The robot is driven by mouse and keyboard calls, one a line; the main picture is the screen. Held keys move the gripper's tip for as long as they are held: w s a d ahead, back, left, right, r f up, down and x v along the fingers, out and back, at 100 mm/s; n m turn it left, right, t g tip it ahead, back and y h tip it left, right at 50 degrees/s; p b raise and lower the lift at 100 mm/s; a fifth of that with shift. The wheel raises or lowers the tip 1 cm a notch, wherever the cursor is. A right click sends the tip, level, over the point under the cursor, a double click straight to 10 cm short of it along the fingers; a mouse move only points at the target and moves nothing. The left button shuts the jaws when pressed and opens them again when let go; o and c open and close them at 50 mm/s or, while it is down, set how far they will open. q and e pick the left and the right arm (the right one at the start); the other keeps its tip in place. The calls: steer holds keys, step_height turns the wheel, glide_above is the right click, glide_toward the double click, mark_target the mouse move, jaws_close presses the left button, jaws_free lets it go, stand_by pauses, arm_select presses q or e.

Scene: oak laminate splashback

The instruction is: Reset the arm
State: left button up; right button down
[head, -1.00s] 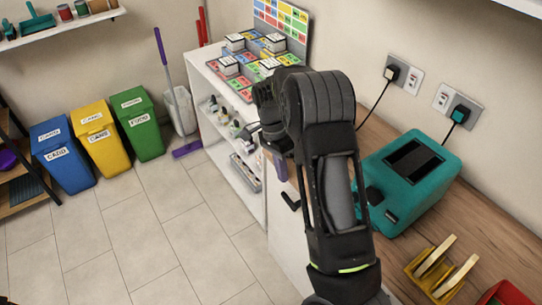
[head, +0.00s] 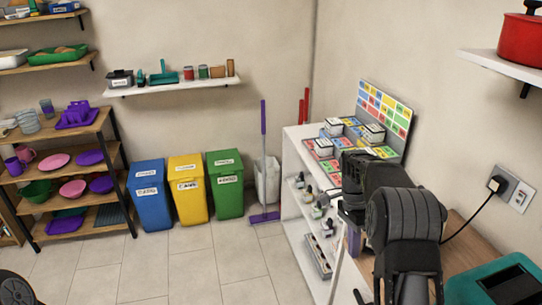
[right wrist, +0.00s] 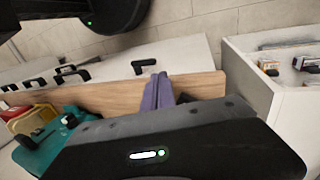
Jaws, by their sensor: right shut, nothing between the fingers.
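My right arm, black and grey, rises in the lower right of the head view, beside the white shelf unit. Its gripper (head: 353,241) shows only partly there, as a small purple piece below the dark wrist. In the right wrist view the two purple fingers (right wrist: 158,92) are together, with nothing between them, in front of the wooden counter edge. My left gripper is not in view. A dark rounded part shows at the bottom left corner of the head view; I cannot tell what it is.
A white shelf unit (head: 296,196) with a colored card board (head: 385,108) stands beside my right arm. A teal toaster (head: 497,284) sits on the wooden counter (head: 459,236). Blue (head: 151,196), yellow (head: 188,190) and green (head: 225,186) bins stand by the back wall.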

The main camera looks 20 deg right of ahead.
steer(key=s+a+f+n+t+y, duration=0.1)
steer(key=s+a+f+n, duration=0.25)
steer(key=a+f, duration=0.55)
steer(key=s+a+f+n+t+y, duration=0.1)
steer(key=s+a+f+n, duration=0.35)
steer(key=f, duration=0.65)
steer(key=s+a+f+n+t+y, duration=0.1)
steer(key=s+a+n, duration=0.3)
steer(key=s+a, duration=0.4)
steer(key=s+a+f+n+t+y, duration=0.1)
steer(key=s+a+f+n, duration=0.2)
steer(key=s+a, duration=0.5)
steer(key=a+n, duration=0.1)
steer(key=a, duration=0.2)
steer(key=shift+s+f, duration=0.25)
steer(key=shift+f, duration=0.15)
steer(key=c, duration=2.1)
jaws_free()
